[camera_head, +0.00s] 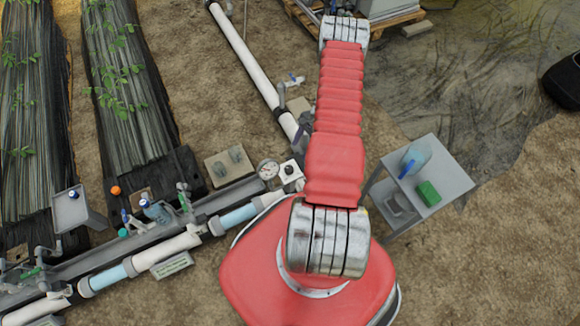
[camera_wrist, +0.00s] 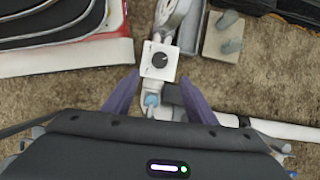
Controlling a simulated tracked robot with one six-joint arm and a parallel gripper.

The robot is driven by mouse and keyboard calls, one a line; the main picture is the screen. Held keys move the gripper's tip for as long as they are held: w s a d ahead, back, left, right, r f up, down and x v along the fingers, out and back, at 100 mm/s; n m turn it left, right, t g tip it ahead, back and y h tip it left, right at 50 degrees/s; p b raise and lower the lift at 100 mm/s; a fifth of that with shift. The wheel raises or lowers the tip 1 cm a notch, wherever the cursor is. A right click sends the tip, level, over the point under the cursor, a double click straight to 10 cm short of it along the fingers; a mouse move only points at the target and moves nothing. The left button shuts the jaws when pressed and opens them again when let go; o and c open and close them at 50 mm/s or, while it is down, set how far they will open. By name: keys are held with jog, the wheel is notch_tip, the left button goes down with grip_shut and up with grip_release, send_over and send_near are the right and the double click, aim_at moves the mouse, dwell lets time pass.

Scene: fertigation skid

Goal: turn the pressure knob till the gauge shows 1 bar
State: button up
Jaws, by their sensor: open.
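The pressure knob is a small black dial (camera_head: 289,170) on a white square block (camera_head: 297,178), just left of my red arm in the head view. In the wrist view the knob (camera_wrist: 160,59) is near the top centre on its white block (camera_wrist: 147,68). The round gauge (camera_head: 267,169) stands just left of the knob; its needle is too small to read. In the wrist view a grey-white round part, probably the gauge seen edge-on (camera_wrist: 174,12), is above the block. My gripper (camera_wrist: 159,77) is open and empty, its purple fingers either side of the block's lower part; contact is not visible.
Pipes with clear blue sections (camera_head: 240,215) run along the lower left. A beige block with two grey studs (camera_head: 228,167) is beside the gauge. A grey stand (camera_head: 440,185) with a bottle and green block is right of my arm. Bare soil lies around.

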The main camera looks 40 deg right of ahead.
aim_at(289, 168)
jog(key=shift+x, duration=6.85)
jog(key=shift+c, duration=0.3)
jog(key=c, duration=1)
